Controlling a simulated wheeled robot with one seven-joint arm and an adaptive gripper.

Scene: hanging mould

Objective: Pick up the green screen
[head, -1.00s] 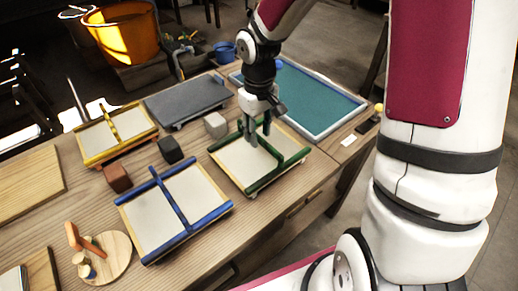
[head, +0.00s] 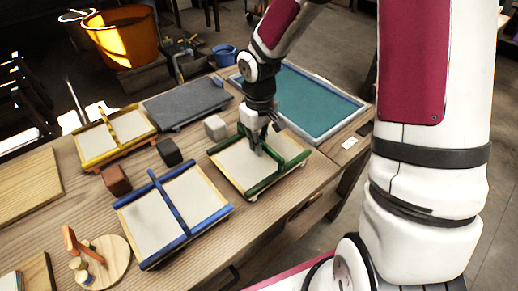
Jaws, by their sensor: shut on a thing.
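The green screen (head: 228,163) is a pale panel with a green frame and a raised green bar across its middle. It lies on the wooden table, right of the blue screen. My gripper (head: 263,148) points down over the middle of the green screen and is shut on its green bar. The fingers hide part of the bar. I cannot tell from this view whether the screen is lifted at all.
A blue screen (head: 200,195) lies close on the left and a yellow screen (head: 92,142) farther back. Small blocks, black (head: 169,152), brown (head: 116,180) and grey (head: 215,127), stand between them. A teal-topped tray (head: 300,98) lies behind. A round board (head: 112,257) is at front left.

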